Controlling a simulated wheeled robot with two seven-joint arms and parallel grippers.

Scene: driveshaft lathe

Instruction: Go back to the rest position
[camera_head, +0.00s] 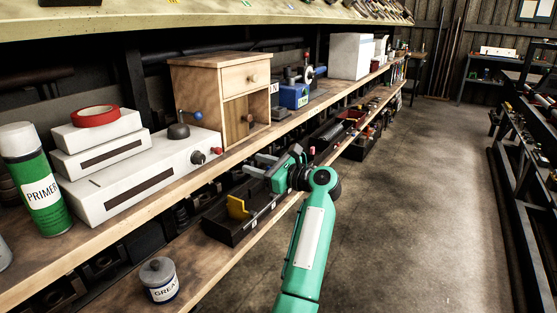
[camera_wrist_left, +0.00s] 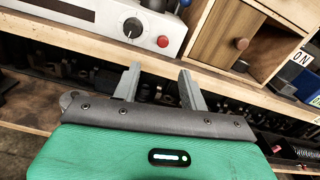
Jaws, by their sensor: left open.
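My left gripper (camera_head: 259,164) is at the end of the green arm in the head view, in front of the shelf unit. Its two grey fingers point left toward the gap between the upper and lower shelves. The left wrist view shows the fingers (camera_wrist_left: 158,84) apart with nothing between them. They are in front of the upper shelf's edge, below the white machine (camera_wrist_left: 110,25) and the wooden cabinet (camera_wrist_left: 235,40). My right gripper is not in either view.
The upper shelf holds a primer can (camera_head: 38,185), white boxes with red tape (camera_head: 96,116) and a blue device (camera_head: 294,95). A black bin (camera_head: 232,229) and a grease tin (camera_head: 159,280) sit on the lower shelf. The floor (camera_head: 420,180) to the right is clear.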

